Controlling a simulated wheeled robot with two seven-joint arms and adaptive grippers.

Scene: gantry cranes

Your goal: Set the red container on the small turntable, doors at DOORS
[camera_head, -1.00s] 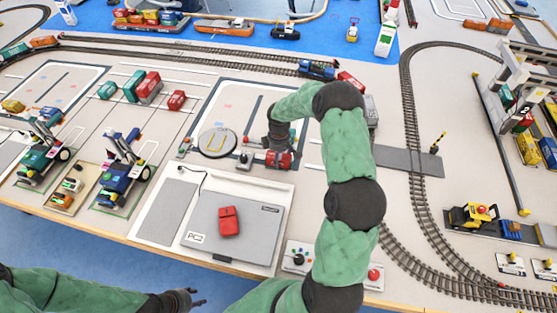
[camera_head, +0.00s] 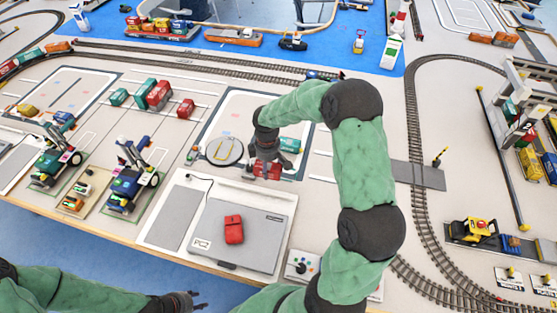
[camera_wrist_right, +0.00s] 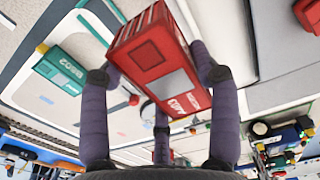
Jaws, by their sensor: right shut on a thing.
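My right gripper (camera_wrist_right: 155,75) is shut on the red container (camera_wrist_right: 150,45), with fingers on both sides of it. In the head view the red container (camera_head: 266,170) is beneath the right gripper (camera_head: 265,158), to the right of and slightly nearer than the small turntable (camera_head: 224,151). The turntable is a round grey disc with a yellow outline on it, and it is empty. The container's height above the surface is hard to tell. No DOORS lettering is readable. My left gripper (camera_head: 192,301) is low in the head view, empty, with its fingers apart.
A teal container (camera_head: 290,145) stands right of the held one. A grey laptop-like panel (camera_head: 262,225) with a red object (camera_head: 233,229) lies in front. A control box (camera_head: 302,264) is near the front edge. Toy cranes (camera_head: 130,183) stand at left; rails (camera_head: 420,200) run at right.

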